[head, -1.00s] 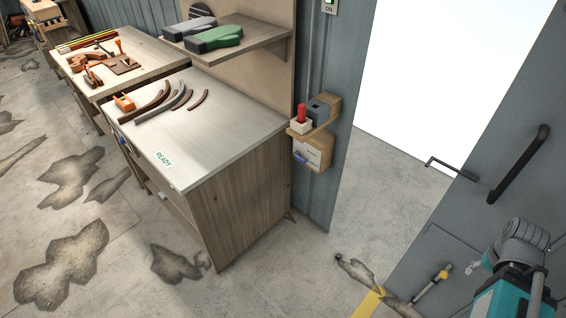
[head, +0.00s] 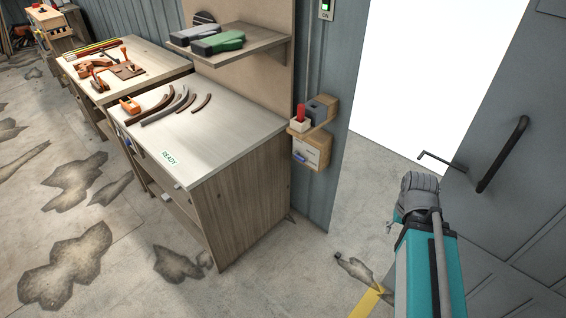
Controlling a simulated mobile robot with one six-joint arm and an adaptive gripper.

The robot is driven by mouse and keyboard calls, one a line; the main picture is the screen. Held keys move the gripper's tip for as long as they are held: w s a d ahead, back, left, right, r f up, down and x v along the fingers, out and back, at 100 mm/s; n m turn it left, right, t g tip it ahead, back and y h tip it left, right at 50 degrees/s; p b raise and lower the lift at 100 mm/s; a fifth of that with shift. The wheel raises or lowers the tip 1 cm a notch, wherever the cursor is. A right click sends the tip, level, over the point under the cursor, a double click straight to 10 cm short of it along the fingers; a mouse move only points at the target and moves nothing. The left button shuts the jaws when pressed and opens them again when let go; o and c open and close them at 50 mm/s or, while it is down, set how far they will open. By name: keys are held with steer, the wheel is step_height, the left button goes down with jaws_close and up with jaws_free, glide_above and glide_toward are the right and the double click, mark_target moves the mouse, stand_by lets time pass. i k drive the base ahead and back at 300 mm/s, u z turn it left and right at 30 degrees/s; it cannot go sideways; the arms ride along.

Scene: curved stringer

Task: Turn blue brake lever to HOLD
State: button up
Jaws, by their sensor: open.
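A small blue lever (head: 299,157) sits low on the front of a wooden box (head: 313,149) fixed to the wall just right of the bench. It is too small to read its position or any HOLD mark. A second blue piece (head: 128,142) shows at the bench's left edge; I cannot tell whether it is a lever. My arm, teal and grey, is at the lower right, well apart from both blue pieces. My gripper's fingers cannot be made out.
The metal-topped bench (head: 215,140) carries curved strips (head: 166,110) and a READY label (head: 169,158). A shelf (head: 262,50) hangs above. A grey door (head: 490,215) with a black handle (head: 502,155) stands right of a bright opening. Floor before the bench is free, with worn patches.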

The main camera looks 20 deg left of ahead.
mark_target(295, 154)
steer(key=u, duration=0.7)
steer(key=k, duration=1.25)
steer(key=u, duration=0.25)
steer(key=i, duration=0.6)
steer(key=u, duration=0.65)
steer(key=i, duration=1.3)
steer(key=z, duration=0.2)
